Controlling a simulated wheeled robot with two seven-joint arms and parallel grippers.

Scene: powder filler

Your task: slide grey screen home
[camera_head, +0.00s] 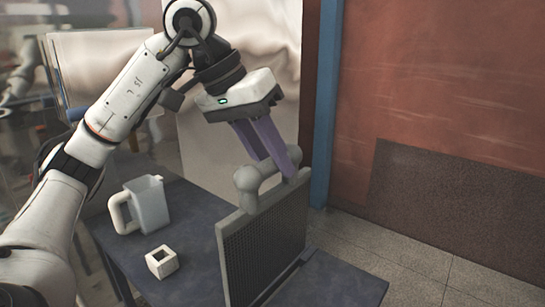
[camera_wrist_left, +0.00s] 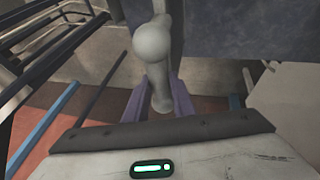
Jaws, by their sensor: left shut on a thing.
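The grey screen (camera_head: 262,254) is an upright mesh panel with a pale frame, standing over the dark table in the head view. A rounded grey handle (camera_head: 247,181) is on its top edge. My left gripper (camera_head: 280,168) has purple fingers shut on this handle. In the left wrist view, the handle (camera_wrist_left: 152,48) sits between the purple fingers (camera_wrist_left: 161,97). A dark rail or slot edge lies by the screen's lower right; whether the screen is fully seated in it cannot be told. My right gripper is not in view.
A translucent jug (camera_head: 151,204) and a small white hollow cube (camera_head: 161,262) stand left of the screen on the dark blue table (camera_head: 196,203). A blue post (camera_head: 326,110) and a reddish wall (camera_head: 440,90) are behind. The tabletop right of the screen is clear.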

